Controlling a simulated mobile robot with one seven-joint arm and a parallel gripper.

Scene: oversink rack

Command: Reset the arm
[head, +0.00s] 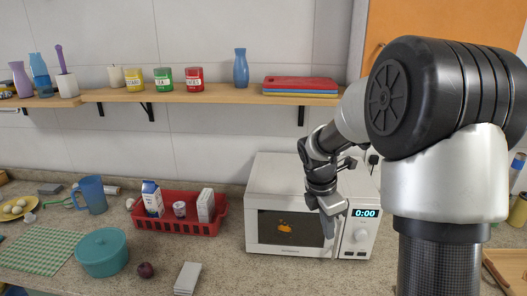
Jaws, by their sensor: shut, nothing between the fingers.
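My arm comes in from the right of the head view and bends down in front of the white microwave (262,183). My gripper (331,224) points down just in front of the microwave's door, near the control panel that reads 0:00. Its fingers are together and I see nothing held between them. I cannot tell whether it touches the microwave. The microwave door looks closed, and an orange item shows behind its dark window. My upper arm hides much of the right side.
A wooden shelf (215,96) with jars, vases and boards runs along the wall above. On the counter are a red basket (180,225), a teal pot (101,252), a blue pitcher (92,194), an onion (145,270) and a white box (187,278).

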